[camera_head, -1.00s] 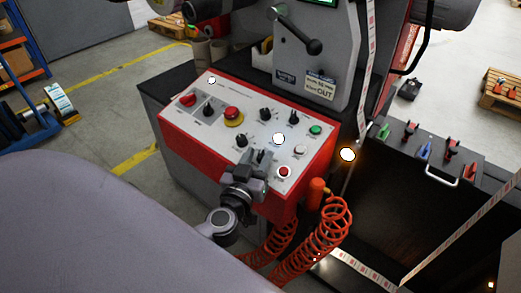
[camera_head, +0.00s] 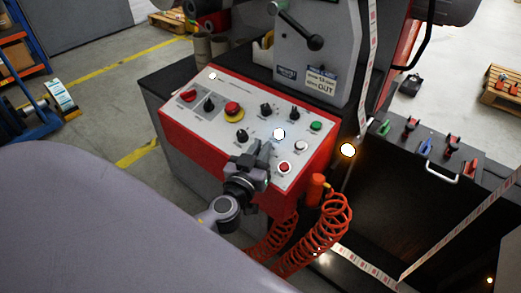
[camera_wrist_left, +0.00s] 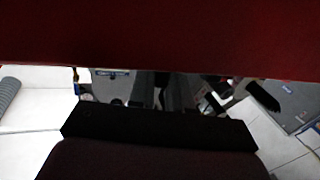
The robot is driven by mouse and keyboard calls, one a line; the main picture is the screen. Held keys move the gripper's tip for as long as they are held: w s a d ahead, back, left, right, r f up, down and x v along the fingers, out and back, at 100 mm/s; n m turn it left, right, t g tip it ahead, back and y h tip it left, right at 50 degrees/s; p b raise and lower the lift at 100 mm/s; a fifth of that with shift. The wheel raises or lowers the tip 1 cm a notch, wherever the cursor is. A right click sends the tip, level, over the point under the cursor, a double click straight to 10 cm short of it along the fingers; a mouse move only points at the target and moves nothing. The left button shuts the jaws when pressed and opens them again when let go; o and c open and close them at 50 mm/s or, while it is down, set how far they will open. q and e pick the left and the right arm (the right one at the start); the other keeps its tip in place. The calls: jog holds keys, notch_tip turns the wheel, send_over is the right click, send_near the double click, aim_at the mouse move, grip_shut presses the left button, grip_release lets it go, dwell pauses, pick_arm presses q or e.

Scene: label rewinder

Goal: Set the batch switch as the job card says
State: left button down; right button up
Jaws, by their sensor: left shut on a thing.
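The control panel (camera_head: 222,130), grey-white with red sides, carries several black rotary switches, among them an upper-middle one (camera_head: 266,110), a right one (camera_head: 294,114) and a lower-left one (camera_head: 242,135). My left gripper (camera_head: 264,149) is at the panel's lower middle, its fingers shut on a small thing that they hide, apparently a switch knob. Which way that knob points cannot be seen. The left wrist view shows the dark fingers (camera_wrist_left: 168,92) only partly, below a dark red band. My right gripper is out of view. A sign (camera_head: 321,83) above the panel ends in "OUT"; no other card is legible.
A red mushroom button (camera_head: 232,108) and a red knob (camera_head: 188,96) are left on the panel. A green button (camera_head: 316,126) and a red button (camera_head: 284,167) are right of the gripper. An orange coiled hose (camera_head: 325,225) hangs below the front.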

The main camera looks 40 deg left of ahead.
pick_arm(q)
jog(key=shift+f+m+t+h+b, duration=0.15)
jog(key=shift+m+t+h+b, duration=0.15)
jog(key=shift+m+h+b, duration=0.8)
jog(key=m+h, duration=0.2)
jog(key=h, duration=0.1)
jog(key=shift+a+m+h, duration=0.1)
jog(key=shift+m+h, duration=0.3)
jog(key=shift+r+m+g+h, duration=0.15)
jog(key=shift+m+g+h, duration=0.25)
jog(key=shift+m+h, duration=0.7)
jog(key=shift+r+m+g+h, duration=0.1)
jog(key=shift+m+g+h, duration=0.3)
jog(key=shift+m+h, duration=0.7)
jog(key=shift+h, duration=0.5)
jog(key=c, duration=1.1)
grip_release()
jog(key=shift+c, duration=0.2)
jog(key=shift+s+f, duration=0.1)
jog(key=v, duration=0.7)
